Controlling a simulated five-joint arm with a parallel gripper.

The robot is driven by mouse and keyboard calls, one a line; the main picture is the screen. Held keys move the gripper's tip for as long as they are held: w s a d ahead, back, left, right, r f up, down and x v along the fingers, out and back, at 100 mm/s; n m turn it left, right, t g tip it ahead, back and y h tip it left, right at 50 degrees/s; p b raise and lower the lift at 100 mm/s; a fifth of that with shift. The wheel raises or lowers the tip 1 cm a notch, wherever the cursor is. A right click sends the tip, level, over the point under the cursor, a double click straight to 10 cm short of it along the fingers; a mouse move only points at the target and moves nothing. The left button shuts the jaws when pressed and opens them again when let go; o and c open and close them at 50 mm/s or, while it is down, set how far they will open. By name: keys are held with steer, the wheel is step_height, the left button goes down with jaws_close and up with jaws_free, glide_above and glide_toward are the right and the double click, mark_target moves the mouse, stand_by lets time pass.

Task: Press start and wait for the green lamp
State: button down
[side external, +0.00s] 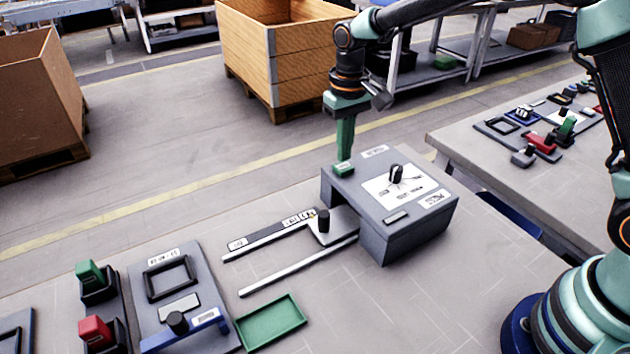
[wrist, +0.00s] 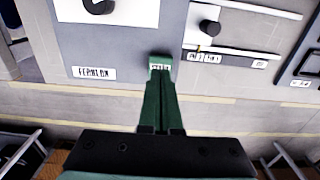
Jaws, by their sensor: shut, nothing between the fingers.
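A grey box (side external: 400,235) stands on the table, with a black pointer knob (side external: 396,174) on a white dial panel. A small green labelled button (side external: 343,169) sits at its far left top edge; it also shows in the wrist view (wrist: 160,62). My gripper (side external: 344,160) points down, shut and empty, with its green fingertips right at the button. In the wrist view the fingertips (wrist: 161,76) overlap the button's near side. I cannot tell whether they touch or press it. I see no lit green lamp; a small dark window (side external: 397,217) on the box top looks unlit.
A two-rail slide (side external: 270,240) with a black knob (side external: 323,220) runs left from the box. A green tray (side external: 270,322) lies in front of it. A grey panel (side external: 205,275) and green (side external: 90,273) and red (side external: 95,332) blocks stand at left.

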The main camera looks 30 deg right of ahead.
steer(key=shift+f, duration=0.95)
stand_by(0.5)
stand_by(0.3)
steer(key=shift+r, duration=3.5)
step_height(320, 180, up, 6)
glide_above(343, 166)
